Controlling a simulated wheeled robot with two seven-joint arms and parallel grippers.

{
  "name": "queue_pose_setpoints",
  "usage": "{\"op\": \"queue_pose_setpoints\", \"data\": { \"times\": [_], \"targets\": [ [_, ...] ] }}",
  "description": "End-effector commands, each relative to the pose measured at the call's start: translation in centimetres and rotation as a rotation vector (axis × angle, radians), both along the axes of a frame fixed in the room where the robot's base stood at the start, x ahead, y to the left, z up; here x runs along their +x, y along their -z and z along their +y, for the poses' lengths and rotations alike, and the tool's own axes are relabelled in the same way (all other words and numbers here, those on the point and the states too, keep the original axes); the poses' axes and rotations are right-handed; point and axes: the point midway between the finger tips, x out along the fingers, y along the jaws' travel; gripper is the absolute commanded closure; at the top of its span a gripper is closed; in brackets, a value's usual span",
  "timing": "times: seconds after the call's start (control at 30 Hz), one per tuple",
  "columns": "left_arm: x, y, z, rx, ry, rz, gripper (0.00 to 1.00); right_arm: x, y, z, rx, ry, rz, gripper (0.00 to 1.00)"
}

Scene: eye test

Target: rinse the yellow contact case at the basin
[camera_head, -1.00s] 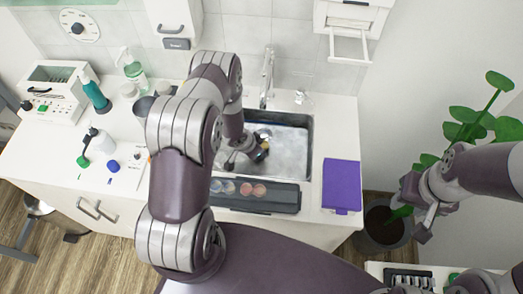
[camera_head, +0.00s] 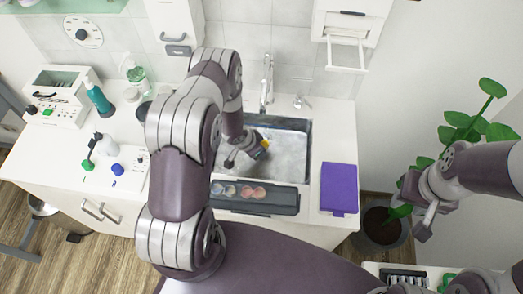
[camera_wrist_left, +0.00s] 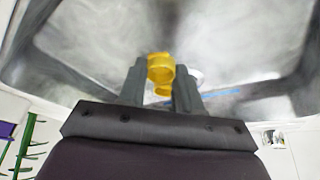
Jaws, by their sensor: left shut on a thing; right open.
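The yellow contact case (camera_wrist_left: 160,70) is between the two fingers of my left gripper (camera_wrist_left: 160,88), which is shut on it. The grey basin walls fill the top of the left wrist view (camera_wrist_left: 230,35). My right gripper (camera_head: 427,212) is open and empty at the right, near the plant pot.
A tap (camera_head: 266,85) stands behind the basin. A dark tray with round coloured cases (camera_head: 285,208) lies in front of it, and a purple book (camera_head: 339,188) lies to its right. Bottles (camera_head: 98,98) and a white device (camera_head: 60,92) stand at the left. A potted plant (camera_head: 383,228) stands at the right.

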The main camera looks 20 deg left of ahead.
Motion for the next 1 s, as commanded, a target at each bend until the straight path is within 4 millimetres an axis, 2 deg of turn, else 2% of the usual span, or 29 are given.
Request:
{"op": "queue_pose_setpoints", "data": {
  "times": [0.03, 0.67, 1.0],
  "targets": [
    [0.0, -1.1, 0.0, 0.000, 0.000, 0.000, 0.94, 0.0, -1.0, 0.0, 0.000, 0.000, 0.000, 0.57],
    [0.1, -8.0, 0.0, 0.000, 0.000, -0.001, 0.95, 0.0, -7.0, 0.0, 0.000, 0.000, 0.000, 0.57],
    [0.0, -8.1, 0.0, 0.000, 0.000, 0.000, 0.95, 0.0, -7.0, 0.0, 0.000, 0.000, 0.000, 0.57]
  ]
}}
